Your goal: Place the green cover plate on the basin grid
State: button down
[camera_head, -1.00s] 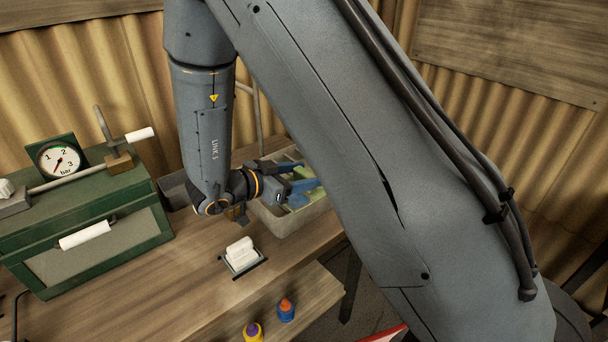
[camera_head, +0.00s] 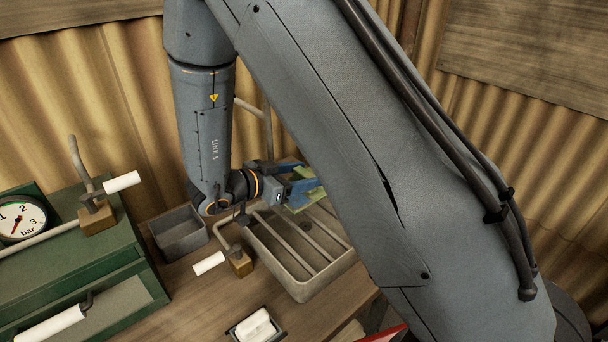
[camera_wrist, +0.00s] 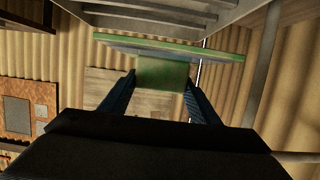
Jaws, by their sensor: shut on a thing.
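My gripper (camera_head: 300,188) has its blue fingers closed on the green cover plate (camera_head: 311,199) at the basin's far end in the head view. In the wrist view the plate (camera_wrist: 170,46) shows nearly edge-on, with a green block on it (camera_wrist: 162,72) between the fingertips. The basin (camera_head: 303,291) is a pale grey tub with several bars, the grid (camera_head: 283,242), across its opening. The near part of the grid is bare. My arm hides part of the plate and the basin's right side. I cannot tell whether the plate touches the grid.
A valve with a white handle (camera_head: 209,263) and wooden block stands at the basin's left edge. A small grey tray (camera_head: 180,236) lies left of it. The green cabinet (camera_head: 75,262) with a gauge (camera_head: 21,222) is at left. A white switch (camera_head: 255,325) sits in front.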

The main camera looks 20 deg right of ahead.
aim_at(304, 194)
jog(key=shift+f+b, duration=3.15)
jog(key=shift+f, duration=0.1)
jog(key=shift+f, duration=0.55)
jog(key=c, duration=0.6)
grip_release()
jog(key=shift+o, duration=0.2)
jog(key=shift+s+f, duration=0.1)
jog(key=shift+f, duration=0.05)
